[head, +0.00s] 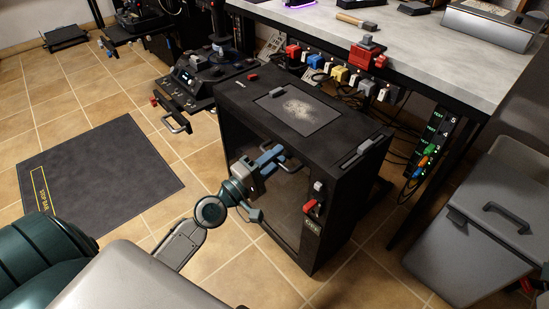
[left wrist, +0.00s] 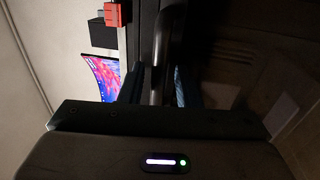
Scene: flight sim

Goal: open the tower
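The tower (head: 335,135) is a black PC case standing on the tiled floor beside the desk. Its dark see-through side panel (head: 285,205) faces my left arm and looks closed. A bar handle (head: 289,163) is on the panel's upper part; it also shows upright in the left wrist view (left wrist: 161,50). My left gripper (head: 275,157) is at this handle, with its blue fingers (left wrist: 158,83) close on both sides of the bar, apparently shut on it. The fingertip contact is dark and hard to see. My right gripper is not in view.
A grey desk (head: 440,45) stands behind the tower, with coloured plugs and cables under its edge. A grey bin (head: 490,220) is at the right. A flight-control unit (head: 205,80) is behind left. A dark mat (head: 95,170) lies on open floor at the left.

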